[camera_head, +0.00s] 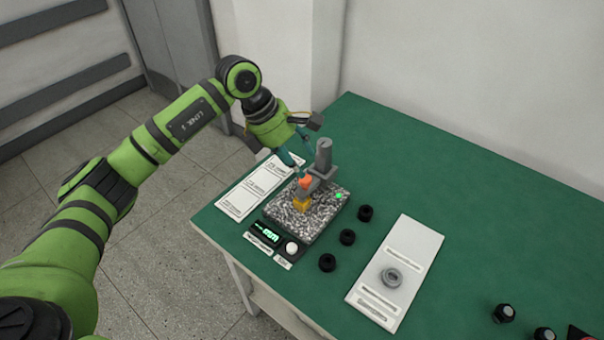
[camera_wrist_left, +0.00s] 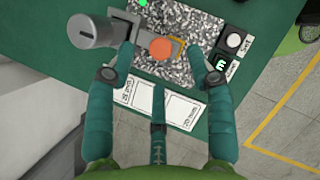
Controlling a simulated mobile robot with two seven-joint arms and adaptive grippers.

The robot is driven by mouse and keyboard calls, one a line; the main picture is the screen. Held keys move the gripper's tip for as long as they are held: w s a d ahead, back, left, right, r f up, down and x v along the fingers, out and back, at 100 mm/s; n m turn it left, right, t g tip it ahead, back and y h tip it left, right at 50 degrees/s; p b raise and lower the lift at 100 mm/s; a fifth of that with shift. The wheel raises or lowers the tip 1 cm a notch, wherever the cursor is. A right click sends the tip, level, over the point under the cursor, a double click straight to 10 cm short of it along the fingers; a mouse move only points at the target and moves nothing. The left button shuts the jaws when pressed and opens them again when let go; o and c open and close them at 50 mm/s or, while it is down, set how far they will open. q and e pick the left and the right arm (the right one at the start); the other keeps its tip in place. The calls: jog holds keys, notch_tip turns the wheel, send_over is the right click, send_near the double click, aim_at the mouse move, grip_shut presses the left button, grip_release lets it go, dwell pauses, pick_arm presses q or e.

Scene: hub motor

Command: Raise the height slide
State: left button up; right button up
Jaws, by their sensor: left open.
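A height gauge stands on a speckled stone plate (camera_head: 325,212) at the table's left end. Its upright grey column (camera_head: 323,155) carries a grey slide with an orange knob (camera_head: 305,182) at its front. A yellow part (camera_head: 301,204) sits below the knob. My left gripper (camera_head: 299,168) is at the gauge, coming from behind and left. In the left wrist view, its teal fingers (camera_wrist_left: 160,52) are spread to either side of the orange knob (camera_wrist_left: 160,49), with visible gaps. The grey column (camera_wrist_left: 92,31) is left of the fingers there. My right gripper is not in view.
A lit display (camera_head: 278,233) and a white button (camera_head: 292,248) are in front of the plate. White label cards (camera_head: 248,193) lie left of it. Several black round parts (camera_head: 347,237) and a white tray with a grey ring (camera_head: 391,277) are to the right. The table's back right is clear.

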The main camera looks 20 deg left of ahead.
aim_at(314, 178)
pick_arm(q)
jog(key=shift+y, duration=0.4)
jog(key=p+x, duration=0.1)
jog(key=x, duration=0.1)
jog(key=a+p+x, duration=0.1)
jog(key=x, duration=0.2)
jog(key=shift+f, duration=0.35)
jog(key=shift+w+d+f, duration=0.15)
jog(key=shift+d+f, duration=0.05)
jog(key=shift+f, duration=0.4)
grip_shut()
